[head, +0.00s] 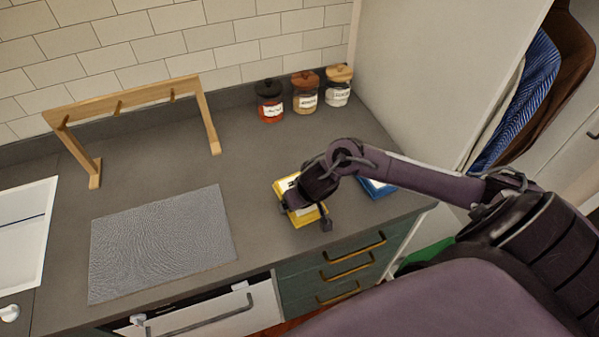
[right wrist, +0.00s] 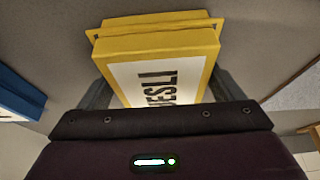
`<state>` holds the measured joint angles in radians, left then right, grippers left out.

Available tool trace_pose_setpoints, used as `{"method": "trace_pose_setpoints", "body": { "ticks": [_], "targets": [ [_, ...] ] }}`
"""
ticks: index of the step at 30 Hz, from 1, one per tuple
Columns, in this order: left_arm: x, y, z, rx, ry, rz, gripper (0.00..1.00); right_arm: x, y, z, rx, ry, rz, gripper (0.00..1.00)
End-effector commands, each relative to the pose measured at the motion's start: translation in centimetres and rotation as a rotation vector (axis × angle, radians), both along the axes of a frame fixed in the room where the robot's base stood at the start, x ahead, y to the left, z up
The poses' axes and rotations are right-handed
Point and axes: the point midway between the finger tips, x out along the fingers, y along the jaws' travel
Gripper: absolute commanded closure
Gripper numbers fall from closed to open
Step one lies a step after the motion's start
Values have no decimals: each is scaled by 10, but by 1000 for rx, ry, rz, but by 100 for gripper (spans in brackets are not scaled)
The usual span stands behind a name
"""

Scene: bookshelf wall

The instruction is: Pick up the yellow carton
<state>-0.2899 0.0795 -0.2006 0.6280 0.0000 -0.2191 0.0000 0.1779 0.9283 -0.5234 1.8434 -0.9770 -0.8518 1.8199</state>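The yellow carton (head: 312,216) stands on the grey counter near its front edge, partly hidden under my right gripper (head: 305,213) in the head view. In the right wrist view the yellow carton (right wrist: 160,42) shows its white label with dark letters. My right gripper (right wrist: 162,86) is open, with one finger on each side of the carton. Small gaps show beside the carton, and I cannot tell whether either fingertip touches it. My left gripper is in neither view.
A blue carton (head: 377,188) stands close to the right, partly behind my arm; it also shows in the right wrist view (right wrist: 18,98). Three lidded jars (head: 305,98) stand at the back. A grey mat (head: 160,243) and a wooden rack (head: 125,103) are to the left.

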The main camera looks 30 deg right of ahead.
Motion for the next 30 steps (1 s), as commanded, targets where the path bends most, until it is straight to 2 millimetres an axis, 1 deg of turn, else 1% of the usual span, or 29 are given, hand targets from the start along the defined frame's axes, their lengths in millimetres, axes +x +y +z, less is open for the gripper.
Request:
{"method": "trace_pose_setpoints", "body": {
  "ticks": [1,7,15,20,23,26,29,30],
  "targets": [
    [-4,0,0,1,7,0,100,0,0,0,0,0,0,20],
    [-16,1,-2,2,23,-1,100,0,0,0,0,0,0,46],
    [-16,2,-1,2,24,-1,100,0,0,2,0,-1,-1,46],
    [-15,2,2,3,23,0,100,1,0,13,1,-2,0,46],
    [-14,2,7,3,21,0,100,1,0,27,1,-4,1,46],
    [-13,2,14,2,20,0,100,2,1,50,1,-6,1,46],
    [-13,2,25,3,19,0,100,3,1,83,1,-9,2,46],
    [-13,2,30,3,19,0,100,2,0,97,0,-9,2,46]
  ]
}}
